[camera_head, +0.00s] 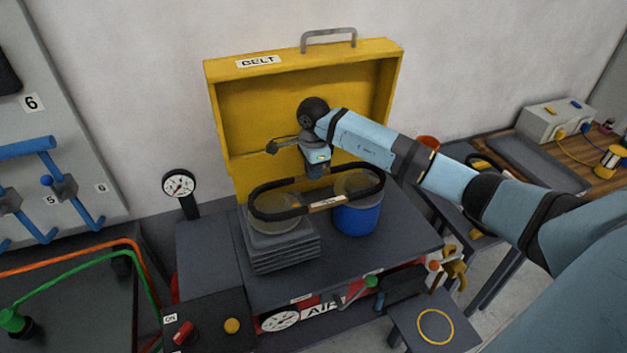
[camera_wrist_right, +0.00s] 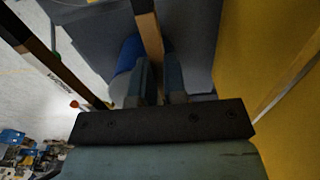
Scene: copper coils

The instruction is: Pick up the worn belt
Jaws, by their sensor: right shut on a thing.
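The worn belt (camera_head: 290,214) is a long black loop with a pale label on its front strand. In the head view it lies level around or just above two pale pulleys; I cannot tell whether it touches them. My right gripper (camera_head: 318,174) points down from above and is shut on the belt's back strand, near its middle. In the right wrist view, the belt (camera_wrist_right: 148,35) runs between the close fingers of the right gripper (camera_wrist_right: 160,80), and the labelled strand is at the left. My left gripper is not in view.
A yellow open cover (camera_head: 230,120) marked BELT stands behind the belt. Below it are a grey finned block (camera_head: 283,250) and a blue cylinder (camera_head: 357,220) on a dark bench (camera_head: 380,258). A gauge (camera_head: 179,185) stands left. A small table (camera_head: 420,320) holds a yellow ring (camera_head: 435,312).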

